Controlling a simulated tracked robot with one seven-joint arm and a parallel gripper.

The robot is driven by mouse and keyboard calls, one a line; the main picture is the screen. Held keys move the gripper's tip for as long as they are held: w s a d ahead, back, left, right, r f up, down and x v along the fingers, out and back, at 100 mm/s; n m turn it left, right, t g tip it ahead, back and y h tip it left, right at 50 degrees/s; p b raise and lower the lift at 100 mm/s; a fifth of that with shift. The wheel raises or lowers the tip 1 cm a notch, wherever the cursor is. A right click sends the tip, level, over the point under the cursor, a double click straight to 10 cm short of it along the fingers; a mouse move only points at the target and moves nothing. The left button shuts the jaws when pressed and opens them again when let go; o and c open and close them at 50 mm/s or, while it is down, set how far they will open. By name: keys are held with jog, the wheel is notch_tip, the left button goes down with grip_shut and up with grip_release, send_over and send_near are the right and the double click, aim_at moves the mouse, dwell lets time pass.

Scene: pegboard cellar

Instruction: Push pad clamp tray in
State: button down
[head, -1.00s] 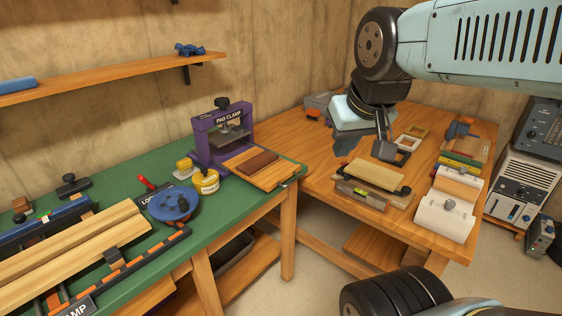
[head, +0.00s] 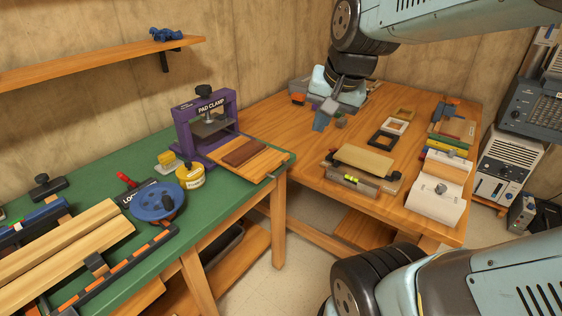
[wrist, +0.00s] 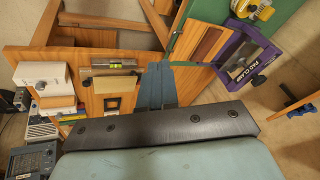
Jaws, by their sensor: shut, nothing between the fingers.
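The pad clamp (head: 181,112) is a purple frame with a black knob, standing on the green bench. Its wooden tray (head: 267,163) sticks out of the frame toward the right and carries a brown pad (head: 245,151). In the wrist view the clamp (wrist: 233,48) and tray (wrist: 190,38) are at upper right. My gripper (head: 321,119) is shut and empty above the wooden table, right of the tray and apart from it. Its blue-grey fingers (wrist: 168,72) lie together in the wrist view.
On the green bench are a yellow tin (head: 190,178), a blue round tool (head: 158,203) and a long clamp with boards (head: 68,243). The wooden table (head: 300,160) holds a block fixture with a level (head: 362,163), small frames (head: 382,139) and a white block (head: 433,207). A gap separates the bench and table fronts.

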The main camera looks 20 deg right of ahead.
jog(key=w+d+f+m+g+y, duration=0.1)
jog(key=w+d+f+m+g, duration=0.1)
jog(key=w+f+m, duration=0.8)
jog(key=m, duration=1.3)
send_near(289, 166)
jog(key=s+f, duration=0.4)
jog(key=f, duration=0.1)
jog(key=shift+w+a+f, duration=0.45)
jog(key=shift+w+a, duration=0.25)
jog(key=shift+w, duration=0.05)
jog(key=shift+w+a+f, duration=0.4)
jog(key=shift+w+a, duration=0.25)
jog(key=shift+w, duration=0.1)
